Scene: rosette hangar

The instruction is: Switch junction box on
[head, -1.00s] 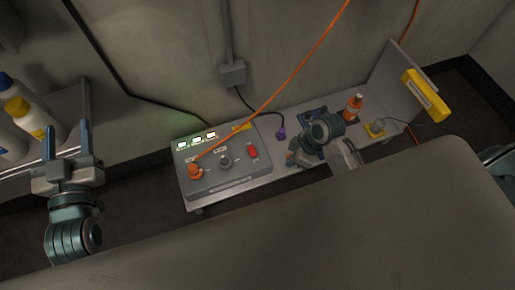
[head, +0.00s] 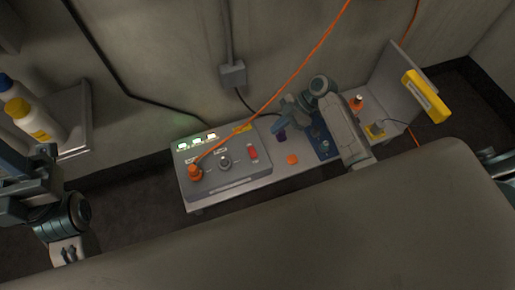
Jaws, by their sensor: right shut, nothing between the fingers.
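The junction box (head: 230,185) is a grey box on a low bench, with three small lit displays on its back part. An orange plug (head: 195,172) with an orange cable sits at its left. A round knob (head: 225,162) is in the middle and a red switch (head: 252,152) is at the right; its exact setting is too small to read. My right gripper (head: 279,124) is shut and empty, just right of the box, near a purple plug (head: 281,136). My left gripper (head: 45,158) is at the left edge, far from the box, its fingers unclear.
An orange block (head: 292,160) and a blue mat (head: 319,150) lie on the bench right of the box. An orange-capped bottle (head: 357,102) is partly behind my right arm. A yellow box (head: 427,96) hangs on an upright panel. Bottles (head: 30,118) stand on the left shelf.

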